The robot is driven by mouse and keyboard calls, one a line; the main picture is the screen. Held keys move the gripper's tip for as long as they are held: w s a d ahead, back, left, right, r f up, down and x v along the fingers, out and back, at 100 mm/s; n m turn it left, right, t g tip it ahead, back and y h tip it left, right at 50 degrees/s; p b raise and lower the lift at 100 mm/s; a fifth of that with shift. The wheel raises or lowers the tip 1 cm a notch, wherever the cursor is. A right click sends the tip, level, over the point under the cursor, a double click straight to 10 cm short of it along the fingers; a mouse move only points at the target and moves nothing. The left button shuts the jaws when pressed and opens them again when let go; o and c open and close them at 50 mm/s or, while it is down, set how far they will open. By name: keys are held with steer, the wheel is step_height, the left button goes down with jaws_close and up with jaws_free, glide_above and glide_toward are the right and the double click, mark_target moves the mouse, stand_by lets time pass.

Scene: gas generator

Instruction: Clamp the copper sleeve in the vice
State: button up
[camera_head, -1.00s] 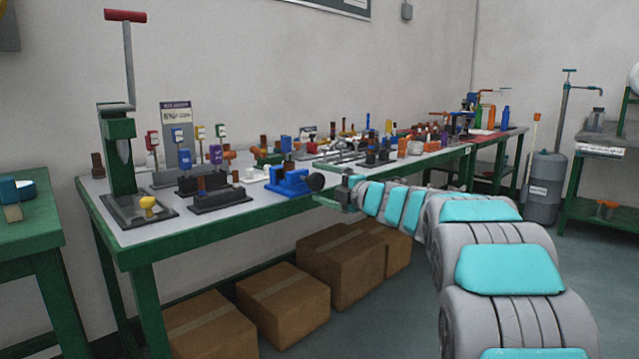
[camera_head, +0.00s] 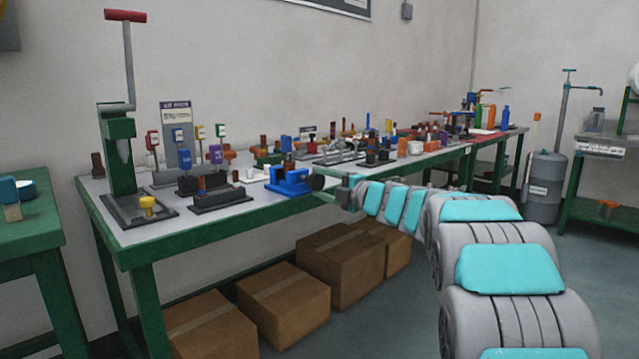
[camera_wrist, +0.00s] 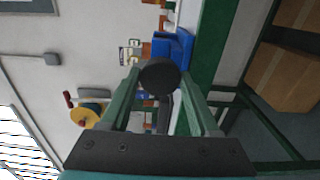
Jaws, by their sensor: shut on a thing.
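The blue vice (camera_head: 289,180) stands at the front edge of the green-framed bench, with a dark round knob (camera_head: 317,183) on its right end. A small brown upright piece (camera_head: 288,161), which looks like the copper sleeve, shows at the top of the vice; whether the jaws grip it is too small to tell. My gripper (camera_head: 330,189) is at the knob, its fingers on either side of it. In the wrist view the knob (camera_wrist: 158,75) sits between the two green fingers, with the blue vice (camera_wrist: 174,47) behind it. The gripper is shut on the knob.
A green press (camera_head: 121,155) stands at the bench's left end. Dark holders (camera_head: 220,198) and small coloured parts crowd the top left of and behind the vice. Cardboard boxes (camera_head: 283,305) lie under the bench. The floor on the right is open.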

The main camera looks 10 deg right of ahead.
steer(key=shift+m+p, duration=2.3)
steer(key=shift+p, duration=1.75)
steer(key=shift+f+m, duration=0.1)
steer(key=shift+m, duration=0.4)
steer(key=o, duration=1.4)
steer(key=n+b, duration=0.2)
steer(key=b, duration=0.1)
steer(key=shift+f, duration=0.1)
steer(key=n+b, duration=0.3)
steer(key=b, duration=0.1)
steer(key=shift+b, duration=0.5)
